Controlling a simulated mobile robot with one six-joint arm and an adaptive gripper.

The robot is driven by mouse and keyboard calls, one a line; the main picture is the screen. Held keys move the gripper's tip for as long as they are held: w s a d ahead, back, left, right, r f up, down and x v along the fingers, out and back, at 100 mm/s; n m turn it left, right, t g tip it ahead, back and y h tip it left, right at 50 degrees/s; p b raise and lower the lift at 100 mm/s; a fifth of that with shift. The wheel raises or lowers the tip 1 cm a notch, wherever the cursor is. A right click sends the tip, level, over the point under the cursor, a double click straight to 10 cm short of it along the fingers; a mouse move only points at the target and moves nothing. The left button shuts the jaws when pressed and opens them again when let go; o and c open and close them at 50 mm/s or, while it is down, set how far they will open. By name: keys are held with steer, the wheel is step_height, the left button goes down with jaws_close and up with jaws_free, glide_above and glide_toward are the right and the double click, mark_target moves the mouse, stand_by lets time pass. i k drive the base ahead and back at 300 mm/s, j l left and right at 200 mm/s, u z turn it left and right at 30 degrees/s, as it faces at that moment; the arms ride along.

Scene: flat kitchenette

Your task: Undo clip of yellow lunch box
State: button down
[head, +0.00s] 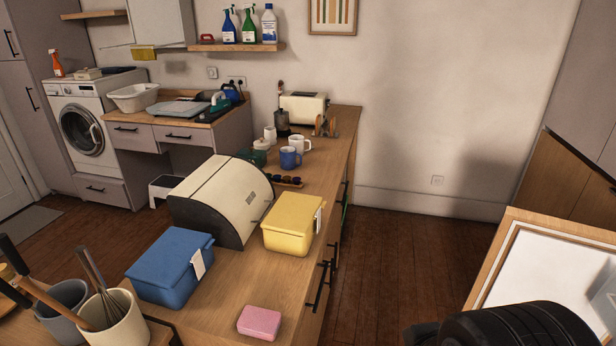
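The yellow lunch box (286,239) stands upright on the wooden counter, right of the cream bread bin, near the counter's right edge. Its yellow lid (290,212) sits on it. A white clip (319,218) shows narrowly at its right side; the view is too edge-on and small to tell whether it is fastened. A black rounded part of my arm shows at the bottom right, apart from the box. My gripper's fingers are not in view.
A blue lunch box (170,273) with a white clip (198,264) stands left. A pink box (259,322) lies in front. The bread bin (225,203) stands close left of the yellow box; mugs (290,157) stand behind. Floor (385,265) right of the counter is clear.

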mark_target(284, 244)
steer(key=i+l, duration=0.15)
steer(key=i, duration=0.25)
steer(key=i+l, duration=0.15)
steer(key=i, duration=0.25)
steer(key=i+l+u, duration=0.1)
steer(key=i, duration=0.35)
steer(key=i+l, duration=0.25)
steer(key=i, duration=0.15)
